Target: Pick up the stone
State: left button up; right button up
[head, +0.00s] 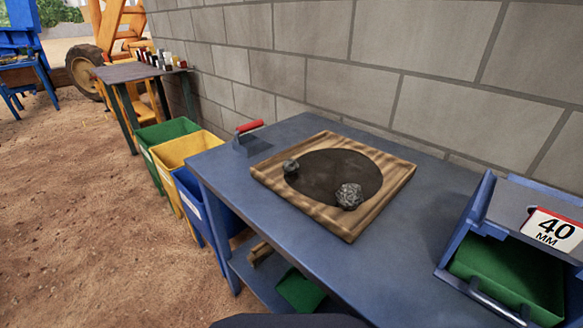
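Two stones sit in a square wooden tray (370,211) with a dark round middle, on the blue table (300,123). The larger stone (349,196) is rough, speckled grey and lies near the tray's front right part. The smaller stone (290,167) is darker grey-green and lies at the left edge of the dark round area. The two stones are apart. Neither of my grippers is in view.
A red-handled metal tool (248,136) stands at the table's back left corner. A blue machine with a "40 MM" sign (552,230) and green drawer (508,271) is at right. Green (165,132), yellow (184,150) and blue bins stand left. A block wall (440,60) runs behind.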

aim_at(290, 166)
jog(key=j+z, duration=1.3)
jog(key=k+j+z, duration=0.1)
jog(key=j+z, duration=0.3)
jog(key=k+j+z, duration=0.15)
jog(key=z, duration=0.3)
jog(key=k+j+z, duration=0.25)
jog(key=z, duration=0.15)
jog(key=j, duration=0.15)
